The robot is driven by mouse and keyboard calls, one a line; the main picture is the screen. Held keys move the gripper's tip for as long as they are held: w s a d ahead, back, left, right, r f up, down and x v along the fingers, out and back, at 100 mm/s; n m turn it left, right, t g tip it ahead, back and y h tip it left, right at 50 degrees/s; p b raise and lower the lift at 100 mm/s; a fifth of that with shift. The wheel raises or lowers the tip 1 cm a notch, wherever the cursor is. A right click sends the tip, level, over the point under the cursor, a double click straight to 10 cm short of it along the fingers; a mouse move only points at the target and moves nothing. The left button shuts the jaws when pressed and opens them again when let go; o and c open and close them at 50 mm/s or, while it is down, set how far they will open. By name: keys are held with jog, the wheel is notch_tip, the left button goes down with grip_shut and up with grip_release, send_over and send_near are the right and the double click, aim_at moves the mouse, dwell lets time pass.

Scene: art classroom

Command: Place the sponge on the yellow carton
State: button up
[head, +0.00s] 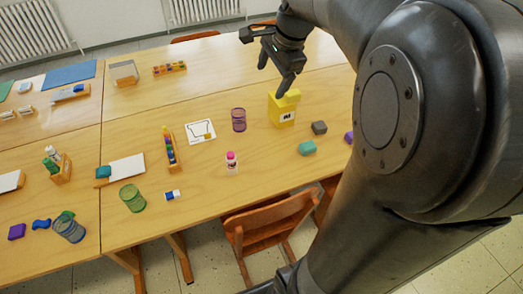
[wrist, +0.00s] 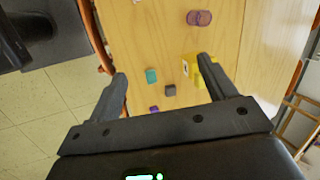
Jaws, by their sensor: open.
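Small blocks lie in front and to the right: a teal one (head: 307,147), a dark grey one (head: 319,128) and a purple one (head: 349,137). I cannot tell which thing is the sponge. My gripper (head: 274,75) is open and empty, above the table. In the wrist view the right finger partly hides the carton (wrist: 189,68).
A purple glass (head: 239,120) stands left of the carton. A pink-and-white bottle (head: 232,162), a bead rack (head: 171,148) and a green glass (head: 132,198) stand farther left. A chair (head: 270,232) is at the table's front edge.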

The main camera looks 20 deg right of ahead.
aim_at(292, 96)
jog(key=s+a+f+n+t, duration=0.1)
jog(key=s+a+n, duration=0.4)
jog(key=s+n, duration=0.3)
jog(key=s+a+f+n+t+h, duration=0.1)
jog(key=s+a+f+n, duration=0.1)
jog(key=s+a+n, duration=0.3)
jog(key=s+n, duration=0.3)
jog(key=s, duration=0.3)
jog(key=shift+a+f+h, duration=0.2)
jog(key=shift+a+h, duration=0.1)
